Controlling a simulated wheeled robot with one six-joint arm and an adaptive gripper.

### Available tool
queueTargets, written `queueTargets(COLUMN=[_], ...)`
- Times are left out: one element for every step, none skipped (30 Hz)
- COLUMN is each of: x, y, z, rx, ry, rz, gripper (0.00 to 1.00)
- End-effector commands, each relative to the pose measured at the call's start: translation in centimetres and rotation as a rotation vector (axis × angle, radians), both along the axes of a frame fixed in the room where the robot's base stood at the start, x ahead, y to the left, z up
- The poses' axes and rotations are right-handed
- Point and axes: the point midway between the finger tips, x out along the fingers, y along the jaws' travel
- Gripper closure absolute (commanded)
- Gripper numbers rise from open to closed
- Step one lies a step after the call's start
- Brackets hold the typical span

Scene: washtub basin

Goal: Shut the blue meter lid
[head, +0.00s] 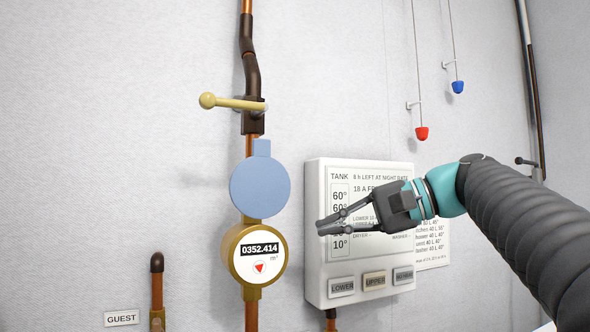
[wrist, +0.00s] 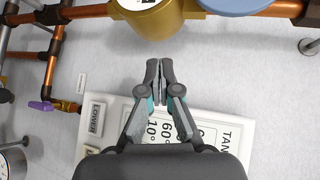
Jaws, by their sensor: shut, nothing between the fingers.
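The blue round meter lid (head: 260,187) stands up above the brass water meter (head: 232,254) in the head view, so the meter's dial reading 0352.414 is uncovered. In the wrist view the lid (wrist: 235,5) is cut off at the top edge, right of the brass meter body (wrist: 150,22). My gripper (head: 320,226) is shut and empty, in front of the white tank panel and to the right of the meter, apart from the lid. In the wrist view the closed fingertips (wrist: 160,64) point toward the meter with a gap between them.
The white tank panel (head: 315,180) with LOWER, UPPER and another button is behind my gripper. A yellow-handled lever (head: 230,102) sticks out on the copper pipe above the lid. Red (head: 421,133) and blue (head: 458,87) pulls hang at upper right.

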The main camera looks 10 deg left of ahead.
Motion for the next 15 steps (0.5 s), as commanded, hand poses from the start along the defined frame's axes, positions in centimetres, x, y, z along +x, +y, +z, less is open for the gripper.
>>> queueTargets(x=[0.7, 0.7, 0.7, 0.7, 0.7, 0.5, 0.3, 0.2, 0.0, -0.2, -0.3, -0.5, -0.6, -0.7, -0.8], y=[0.0, 0.1, 0.0, -0.1, -0.2, -0.4, -0.6, -0.7, -1.0, -1.1, -1.3, -1.4, -1.5, -1.6, -1.6], z=[2.2, 3.4, 4.9, 5.9, 6.8, 7.8, 8.5, 9.1, 9.7, 10.1, 10.4, 10.7, 10.9, 11.1, 11.2], rx=[0.052, 0.084, 0.123, 0.151, 0.175, 0.202, 0.221, 0.236, 0.255, 0.266, 0.275, 0.286, 0.291, 0.296, 0.3], ry=[-0.004, -0.008, -0.011, -0.016, -0.02, -0.028, -0.034, -0.038, -0.045, -0.05, -0.053, -0.058, -0.062, -0.064, -0.066], rz=[0.046, 0.078, 0.121, 0.152, 0.182, 0.222, 0.249, 0.275, 0.306, 0.326, 0.344, 0.365, 0.376, 0.387, 0.396], gripper=[1.0, 1.0, 1.0, 1.0, 1.0, 1.0, 1.0, 1.0, 1.0, 1.0, 1.0, 1.0, 1.0, 1.0, 1.0])
